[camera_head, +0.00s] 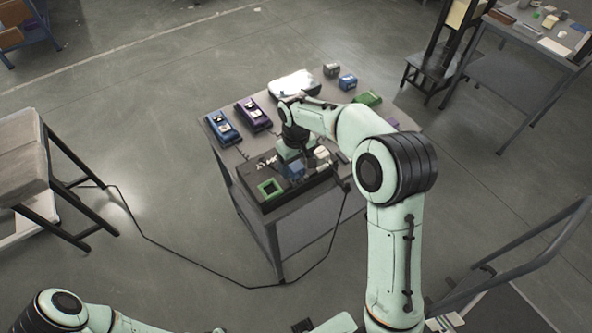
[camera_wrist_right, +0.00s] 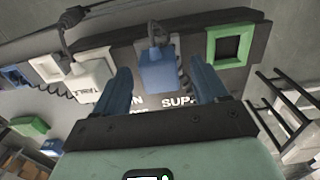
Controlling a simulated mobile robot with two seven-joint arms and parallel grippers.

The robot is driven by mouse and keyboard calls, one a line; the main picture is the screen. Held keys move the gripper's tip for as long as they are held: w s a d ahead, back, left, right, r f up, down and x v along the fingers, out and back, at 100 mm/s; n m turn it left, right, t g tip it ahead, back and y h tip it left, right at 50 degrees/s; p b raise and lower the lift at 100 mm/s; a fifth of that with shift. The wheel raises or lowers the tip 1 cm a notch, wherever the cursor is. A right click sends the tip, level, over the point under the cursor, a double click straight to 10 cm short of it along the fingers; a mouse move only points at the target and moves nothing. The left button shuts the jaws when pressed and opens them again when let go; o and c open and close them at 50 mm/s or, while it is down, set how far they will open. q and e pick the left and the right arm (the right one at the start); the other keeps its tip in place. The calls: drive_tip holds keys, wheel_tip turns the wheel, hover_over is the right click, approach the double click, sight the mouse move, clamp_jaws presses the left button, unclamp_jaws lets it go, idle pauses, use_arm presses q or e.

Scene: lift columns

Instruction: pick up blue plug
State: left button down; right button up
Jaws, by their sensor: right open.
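The blue plug (camera_wrist_right: 158,73) sits at the dark panel in the right wrist view, with a grey cable at its far end. My right gripper (camera_wrist_right: 160,68) is open, with one finger on each side of the plug. A gap shows on both sides, so the fingers look apart from it. In the head view the blue plug (camera_head: 293,172) shows in part on the panel at the table's front, below my right gripper (camera_head: 291,158). My left arm shows only at the bottom left; its gripper is out of view.
A green square socket (camera_head: 271,188) is at the panel's left end; it also shows in the wrist view (camera_wrist_right: 230,45). A white plug (camera_wrist_right: 85,75) is beside the blue one. Blue (camera_head: 224,127) and purple (camera_head: 253,115) devices stand farther back. A black cable (camera_head: 190,256) lies on the floor.

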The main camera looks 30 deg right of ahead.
sight(296, 165)
drive_tip(key=shift+f, duration=0.8)
drive_tip(key=c, duration=1)
drive_tip(key=shift+r, duration=0.15)
